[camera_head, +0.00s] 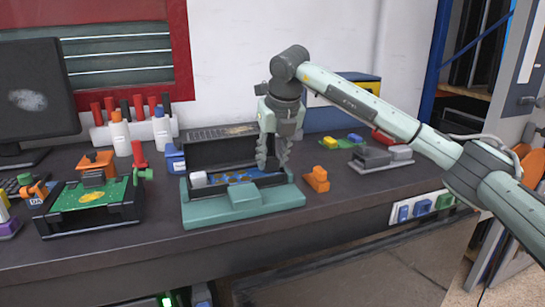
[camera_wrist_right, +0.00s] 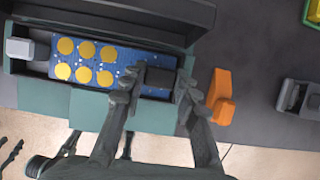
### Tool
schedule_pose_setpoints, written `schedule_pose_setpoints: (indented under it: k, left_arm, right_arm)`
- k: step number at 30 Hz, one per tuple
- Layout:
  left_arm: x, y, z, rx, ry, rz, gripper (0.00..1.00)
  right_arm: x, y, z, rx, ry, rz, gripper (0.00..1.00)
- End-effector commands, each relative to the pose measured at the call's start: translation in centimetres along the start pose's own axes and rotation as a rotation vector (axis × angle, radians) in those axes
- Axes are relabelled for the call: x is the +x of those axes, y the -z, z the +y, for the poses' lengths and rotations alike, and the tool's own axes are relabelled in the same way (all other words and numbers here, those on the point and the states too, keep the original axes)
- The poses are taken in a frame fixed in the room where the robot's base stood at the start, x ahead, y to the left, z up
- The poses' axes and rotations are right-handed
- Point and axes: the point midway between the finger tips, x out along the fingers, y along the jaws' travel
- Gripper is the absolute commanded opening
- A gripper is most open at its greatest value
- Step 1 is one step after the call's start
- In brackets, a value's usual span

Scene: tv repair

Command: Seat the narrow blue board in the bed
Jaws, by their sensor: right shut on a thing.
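The narrow blue board (camera_head: 238,178) with round gold pads lies lengthwise within the open teal bed fixture (camera_head: 250,211). In the right wrist view the board (camera_wrist_right: 85,78) sits between the bed's dark back wall and teal front edge; I cannot tell if it is fully down. My right gripper (camera_head: 272,162) is over the bed's right end, pointing down. In the wrist view its fingers (camera_wrist_right: 158,86) are shut on a dark block (camera_wrist_right: 160,77) at the board's right end. A light grey block (camera_wrist_right: 20,48) is at the bed's left end. My left gripper is not in view.
An orange piece (camera_head: 317,178) stands just right of the bed. A green board in a black frame (camera_head: 90,195) is at left. A grey clamp (camera_head: 372,158) is farther right. Bottles (camera_head: 140,130) and a monitor (camera_head: 38,90) stand behind at left.

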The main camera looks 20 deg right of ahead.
Motion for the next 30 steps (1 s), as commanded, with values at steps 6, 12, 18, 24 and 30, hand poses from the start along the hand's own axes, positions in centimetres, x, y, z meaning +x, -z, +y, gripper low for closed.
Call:
schedule_pose_setpoints:
  k: [6, 12, 18, 24, 30]
  left_arm:
    - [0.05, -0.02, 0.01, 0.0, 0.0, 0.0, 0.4]
    - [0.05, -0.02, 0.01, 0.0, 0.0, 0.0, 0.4]
    - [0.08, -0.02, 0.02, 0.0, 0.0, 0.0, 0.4]
    - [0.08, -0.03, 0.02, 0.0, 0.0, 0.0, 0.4]
    - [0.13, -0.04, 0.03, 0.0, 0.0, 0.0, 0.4]
  right_arm:
    - [0.76, 0.2, 0.11, -0.004, -0.003, 0.01, 0.02]
    - [0.78, 0.17, 0.0, -0.002, -0.001, 0.009, 0.02]
    - [0.79, 0.16, -0.27, -0.001, 0.001, 0.008, 0.02]
    - [0.8, 0.15, -0.49, 0.001, 0.004, 0.009, 0.02]
    - [0.87, 0.18, -0.64, 0.003, 0.007, 0.01, 0.02]
